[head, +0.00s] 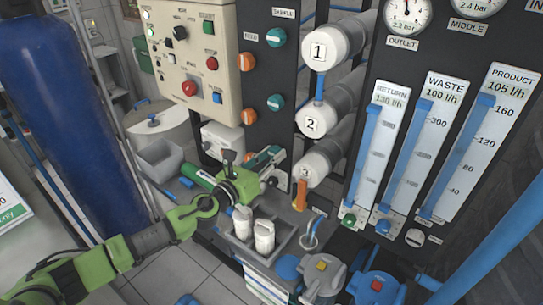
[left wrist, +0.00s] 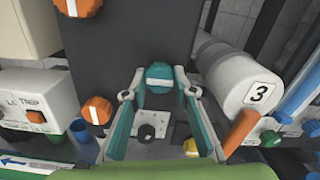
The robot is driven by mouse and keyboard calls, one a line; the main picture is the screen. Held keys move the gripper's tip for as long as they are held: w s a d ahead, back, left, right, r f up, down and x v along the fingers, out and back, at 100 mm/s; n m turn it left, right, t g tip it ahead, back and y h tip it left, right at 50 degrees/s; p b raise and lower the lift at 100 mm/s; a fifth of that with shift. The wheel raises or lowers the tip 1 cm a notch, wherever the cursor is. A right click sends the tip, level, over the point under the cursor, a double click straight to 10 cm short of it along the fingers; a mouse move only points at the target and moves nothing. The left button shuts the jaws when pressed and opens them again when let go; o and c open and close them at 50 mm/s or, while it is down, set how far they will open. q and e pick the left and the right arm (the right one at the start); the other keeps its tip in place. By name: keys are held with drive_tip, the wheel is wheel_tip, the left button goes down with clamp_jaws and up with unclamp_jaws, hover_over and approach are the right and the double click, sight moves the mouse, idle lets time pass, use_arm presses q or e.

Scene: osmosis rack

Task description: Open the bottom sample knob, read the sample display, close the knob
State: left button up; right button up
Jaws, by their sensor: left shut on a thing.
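The bottom sample knob (left wrist: 160,77) is teal with a white bar that lies roughly level in the left wrist view. My left gripper (left wrist: 159,90) has its two teal fingers on either side of it, shut on it. I cannot make out a readable sample display. My right gripper is not in view.
Orange knobs (head: 247,62) run down the panel's left side; one sits close left of my gripper (left wrist: 97,110). White cylinder 3 (left wrist: 245,80) and an orange handle (left wrist: 240,132) are close on the right. A grey tray (head: 283,245) with white bottles (head: 264,236) lies below my arm.

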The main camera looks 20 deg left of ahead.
use_arm(q)
drive_tip(key=n, duration=0.8)
drive_tip(key=shift+n, duration=0.4)
drive_tip(key=n+p, duration=0.1)
drive_tip(key=n, duration=0.4)
drive_tip(key=shift+r, duration=0.1)
drive_tip(key=shift+n+p, duration=0.65)
drive_tip(key=shift+n, duration=1.35)
drive_tip(key=o, duration=1.1)
